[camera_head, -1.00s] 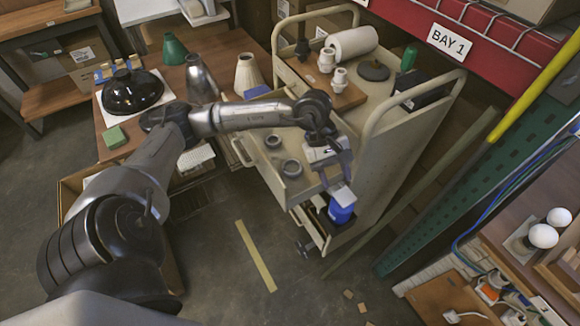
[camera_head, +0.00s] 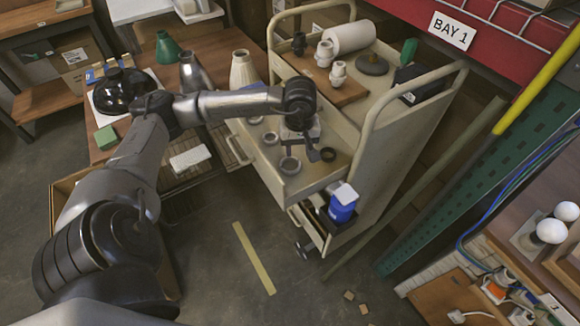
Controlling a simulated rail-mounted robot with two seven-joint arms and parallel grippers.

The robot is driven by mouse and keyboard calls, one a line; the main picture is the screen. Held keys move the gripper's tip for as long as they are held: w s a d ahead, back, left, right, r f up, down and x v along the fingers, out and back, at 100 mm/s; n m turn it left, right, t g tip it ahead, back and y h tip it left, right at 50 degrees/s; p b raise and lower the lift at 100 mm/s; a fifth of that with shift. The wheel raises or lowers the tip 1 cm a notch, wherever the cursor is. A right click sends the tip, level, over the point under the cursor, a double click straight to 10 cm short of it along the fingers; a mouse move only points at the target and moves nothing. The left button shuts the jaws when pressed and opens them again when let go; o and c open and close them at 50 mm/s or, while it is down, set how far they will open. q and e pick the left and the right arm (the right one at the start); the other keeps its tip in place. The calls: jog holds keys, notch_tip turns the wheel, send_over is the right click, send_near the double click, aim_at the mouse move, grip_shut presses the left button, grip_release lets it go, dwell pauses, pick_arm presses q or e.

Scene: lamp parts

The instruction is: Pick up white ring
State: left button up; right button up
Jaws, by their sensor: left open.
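The open upper drawer (camera_head: 300,188) of the beige cart holds several small rings. A pale ring (camera_head: 290,166) lies near its front, and another pale ring (camera_head: 271,138) lies farther back. A dark ring (camera_head: 328,155) lies on the right side. None looks pure white, so I cannot tell which is the white ring. My left gripper (camera_head: 314,154) is open above the drawer, between the front pale ring and the dark ring. It points down and looks empty. The arm partly hides the back of the drawer. My right gripper is not in view.
White fittings (camera_head: 338,74), a white roll (camera_head: 350,37) and a grey disc (camera_head: 372,64) sit on the cart top. The wooden table (camera_head: 225,48) with shades stands left. The cart's handle rail rises on the right.

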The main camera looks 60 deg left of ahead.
aim_at(298, 161)
pick_arm(q)
jog(key=shift+d+f+b, duration=0.1)
jog(key=shift+f+b, duration=0.85)
jog(key=shift+f, duration=1.9)
jog(key=shift+c, duration=0.9)
grip_shut()
